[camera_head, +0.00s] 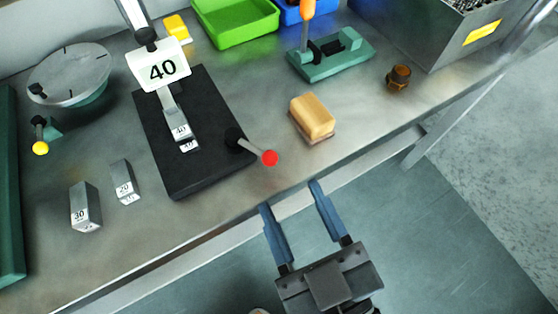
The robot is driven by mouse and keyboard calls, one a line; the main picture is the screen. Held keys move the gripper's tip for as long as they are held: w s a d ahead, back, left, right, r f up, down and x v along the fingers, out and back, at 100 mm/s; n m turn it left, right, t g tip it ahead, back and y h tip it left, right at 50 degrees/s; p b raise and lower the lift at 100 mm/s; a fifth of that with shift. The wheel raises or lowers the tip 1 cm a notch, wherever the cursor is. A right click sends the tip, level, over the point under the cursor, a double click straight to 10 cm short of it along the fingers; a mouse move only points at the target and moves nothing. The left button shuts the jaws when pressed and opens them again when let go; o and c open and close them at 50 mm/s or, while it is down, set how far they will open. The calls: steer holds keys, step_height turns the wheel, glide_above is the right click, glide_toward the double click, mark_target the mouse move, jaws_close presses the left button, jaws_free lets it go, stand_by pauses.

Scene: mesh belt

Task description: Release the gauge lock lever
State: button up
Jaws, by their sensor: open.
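A lever with a red ball knob (269,158) sticks out from the right side of a black base plate (205,178) and points right, toward the bench's front edge. It looks like the gauge lock lever. A white card reading 40 (160,66) and a metal block marked 40 (181,131) stand over the plate. My gripper (290,196) is open and empty, its two blue fingers pointing up the picture toward the bench edge. In the picture the fingertips are just below the red knob, apart from it. Their height relative to the bench cannot be told.
A tan block (312,117) lies right of the knob. Blocks marked 30 (84,208) and 20 (123,184) stand left. A yellow-knobbed lever (40,148), a green clamp with orange handle (332,56), a brown nut (398,78) and a green bin (238,30) are farther off.

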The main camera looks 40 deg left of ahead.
mark_target(267, 157)
steer(key=shift+s+p+x, duration=0.15)
steer(key=shift+p+x, duration=0.2)
steer(key=shift+x, duration=1.65)
steer(key=shift+s+p+x, duration=0.15)
steer(key=shift+p+x, duration=0.2)
steer(key=shift+x, duration=1.6)
steer(key=shift+a, duration=0.2)
steer(key=shift+c, duration=0.5)
